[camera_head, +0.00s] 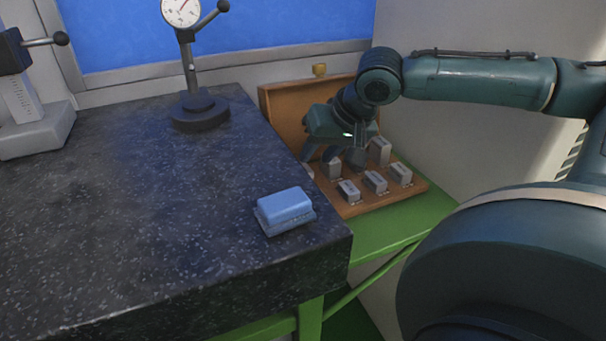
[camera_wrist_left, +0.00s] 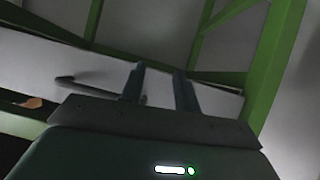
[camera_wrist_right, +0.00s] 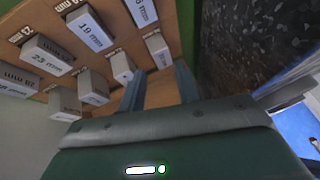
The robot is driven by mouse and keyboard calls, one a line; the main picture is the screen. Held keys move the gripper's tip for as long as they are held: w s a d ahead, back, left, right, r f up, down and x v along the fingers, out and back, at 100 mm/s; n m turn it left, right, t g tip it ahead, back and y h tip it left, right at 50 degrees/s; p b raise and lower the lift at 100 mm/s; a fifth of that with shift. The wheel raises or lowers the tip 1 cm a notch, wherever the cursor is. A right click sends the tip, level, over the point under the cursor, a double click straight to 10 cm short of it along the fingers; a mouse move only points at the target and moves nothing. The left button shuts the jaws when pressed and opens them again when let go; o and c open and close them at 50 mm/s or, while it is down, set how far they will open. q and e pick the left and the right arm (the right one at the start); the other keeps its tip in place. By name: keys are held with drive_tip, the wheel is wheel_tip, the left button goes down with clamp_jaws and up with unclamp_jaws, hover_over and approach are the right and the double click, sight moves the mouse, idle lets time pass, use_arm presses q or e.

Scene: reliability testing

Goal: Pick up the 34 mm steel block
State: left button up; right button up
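Several grey steel blocks stand in a wooden case; their printed sizes show in the right wrist view, including a 19 mm block (camera_wrist_right: 90,30) and a 23 mm block (camera_wrist_right: 46,56). I cannot read a 34 mm label on any block. My right gripper (camera_head: 334,157) is over the back row of the case, hiding part of it. In the right wrist view its fingers (camera_wrist_right: 159,88) are apart with nothing held, near two small blocks, one at the right (camera_wrist_right: 158,48) and one left of it (camera_wrist_right: 122,66). My left gripper (camera_wrist_left: 159,88) is open and empty, facing green frame bars.
The wooden case (camera_head: 284,105) sits on a green stand (camera_head: 385,232) beside the dark granite table (camera_head: 130,220). A dial gauge stand (camera_head: 200,110) stands at the back.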

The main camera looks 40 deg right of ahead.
sight(307, 165)
drive_tip(key=shift+b+x, duration=0.6)
drive_tip(key=shift+x, duration=1.75)
drive_tip(key=shift+w+f, duration=0.25)
drive_tip(key=shift+w, duration=0.1)
drive_tip(key=shift+c, duration=0.4)
clamp_jaws()
